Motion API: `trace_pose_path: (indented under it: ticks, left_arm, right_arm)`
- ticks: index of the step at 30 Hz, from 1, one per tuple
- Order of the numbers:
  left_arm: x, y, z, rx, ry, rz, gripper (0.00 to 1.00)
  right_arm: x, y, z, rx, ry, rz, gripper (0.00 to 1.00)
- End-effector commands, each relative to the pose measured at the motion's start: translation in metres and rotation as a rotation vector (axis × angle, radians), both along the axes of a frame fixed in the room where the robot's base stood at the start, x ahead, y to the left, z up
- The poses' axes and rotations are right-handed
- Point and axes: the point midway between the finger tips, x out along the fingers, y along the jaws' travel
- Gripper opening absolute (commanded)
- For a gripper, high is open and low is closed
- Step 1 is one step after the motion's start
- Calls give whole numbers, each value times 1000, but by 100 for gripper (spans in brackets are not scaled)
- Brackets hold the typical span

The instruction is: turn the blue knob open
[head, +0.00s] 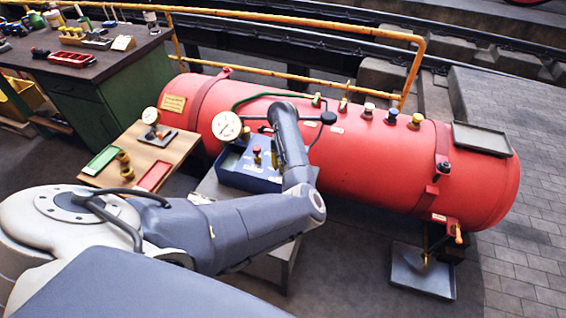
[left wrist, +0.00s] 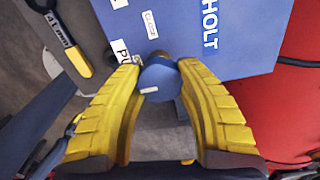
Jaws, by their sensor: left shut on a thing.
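A blue knob (left wrist: 160,80) with a small white mark on its face shows in the left wrist view, just off the edge of a blue box (left wrist: 235,45) lettered "HOLT". The yellow fingers of my left gripper (left wrist: 158,70) are closed on the knob from both sides. White tags sit on the box beside the knob; one begins "CLO" and another is partly covered. In the head view the blue box (head: 232,174) stands in front of the red tank (head: 340,150), under my left forearm. I cannot make out the fingers or this knob there. My right gripper is not in view.
A row of caps stands on the tank, one of them blue (head: 393,113). A white gauge (head: 227,125) rises by the box. A small wooden table (head: 125,180) stands left of the box. In the left wrist view, a yellow-ended tool marked "41 mm" (left wrist: 62,38) lies at upper left.

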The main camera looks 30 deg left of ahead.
Motion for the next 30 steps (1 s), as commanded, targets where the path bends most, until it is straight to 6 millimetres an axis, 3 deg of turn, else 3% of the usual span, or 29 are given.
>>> trace_pose_path:
  ticks: [4,5,12,23,30]
  left_arm:
    - [0,1,1,2,-1,1,7]
    - [0,1,1,2,-1,1,40]
    - [0,0,0,1,0,0,67]
    - [1,0,6,1,-2,-1,67]
    - [1,0,41,0,-4,1,67]
  right_arm:
    - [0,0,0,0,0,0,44]
    - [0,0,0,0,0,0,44]
    - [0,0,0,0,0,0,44]
    - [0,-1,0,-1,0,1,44]
    - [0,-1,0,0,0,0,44]
